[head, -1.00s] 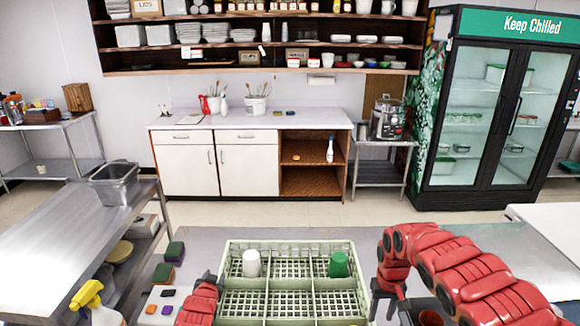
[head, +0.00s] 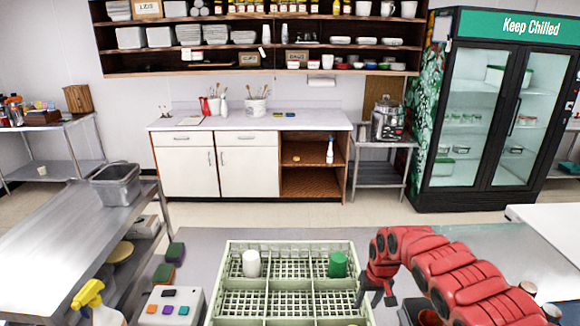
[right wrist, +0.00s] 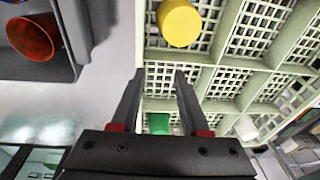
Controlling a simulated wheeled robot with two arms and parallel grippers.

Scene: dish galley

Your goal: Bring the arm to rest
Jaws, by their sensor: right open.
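My right gripper (head: 375,293) is open and empty. It hangs beside the right edge of the pale green dish rack (head: 290,290), its red arm coming in from the right. In the right wrist view my right gripper (right wrist: 158,82) shows its two fingers apart with nothing between them. My left gripper is not in view. The rack holds a white cup (head: 251,263) at the back left and a green cup (head: 338,264) at the back right. A yellow cup (right wrist: 180,23) also stands in the rack in the right wrist view.
A grey tray (right wrist: 75,50) with an orange-red cup (right wrist: 32,38) lies beside the rack. Left of the rack are a button box (head: 160,312), sponges (head: 163,274) and a yellow spray bottle (head: 90,295). A steel table (head: 60,240) stands at left.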

